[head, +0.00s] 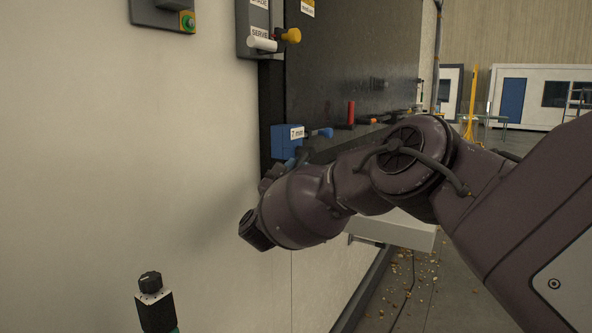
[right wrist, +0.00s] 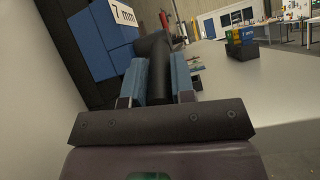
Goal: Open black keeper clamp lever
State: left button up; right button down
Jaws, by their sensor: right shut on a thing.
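The black keeper clamp lever (right wrist: 161,80) stands between the two blue finger pads of my right gripper (right wrist: 160,72) in the right wrist view. The gripper is shut on it, with a pad on each side. The lever's top bends toward a blue block (right wrist: 99,38) labelled 7 mm, just to its left. In the head view the blue block (head: 284,141) is on the dark panel's left edge, and my right wrist hides the lever and most of the gripper. My left gripper is not in view.
A pale wall (head: 120,150) stands close on the left. A control box with a yellow knob (head: 291,35) is above the blue block. A red upright handle (head: 351,111) stands farther along the ledge. A black knob (head: 150,281) is at the lower left.

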jog(key=shift+f, duration=0.15)
jog(key=shift+w, duration=0.1)
dwell(0.3)
jog(key=c, duration=1)
grip_release()
jog(key=shift+o, duration=0.2)
jog(key=v, duration=1)
jog(key=shift+s+f+p, duration=0.2)
jog(key=shift+f+p, duration=0.2)
jog(key=shift+p, duration=0.05)
jog(key=shift+a, duration=0.1)
